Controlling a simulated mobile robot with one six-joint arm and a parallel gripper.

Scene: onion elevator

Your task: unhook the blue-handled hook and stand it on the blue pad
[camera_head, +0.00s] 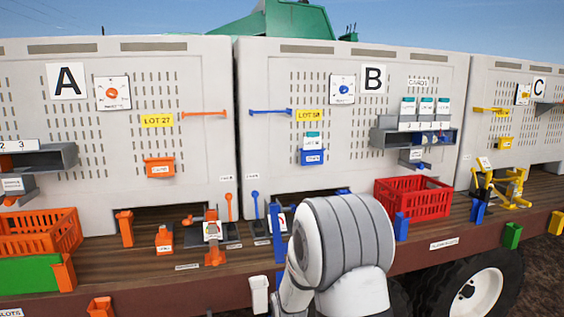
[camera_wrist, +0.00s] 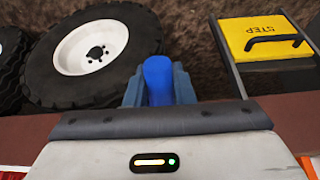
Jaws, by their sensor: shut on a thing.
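In the wrist view my gripper (camera_wrist: 158,88) is shut on a blue handle (camera_wrist: 158,78) with a rounded end. A grey-blue finger shows on each side of it. The rest of the held thing is hidden, so its hook end does not show. In the camera_head view my pale arm covers the gripper and part of the deck below panel B. A thin blue upright rod with a round top (camera_head: 255,209) stands left of my arm, by a dark base. I cannot make out a blue pad for certain.
A red crate (camera_head: 412,204) sits on the deck to the right of my arm. An orange fixture (camera_head: 213,247) and an orange crate (camera_head: 40,236) are to the left. The wrist view shows a wheel (camera_wrist: 92,50) and a yellow step (camera_wrist: 268,38).

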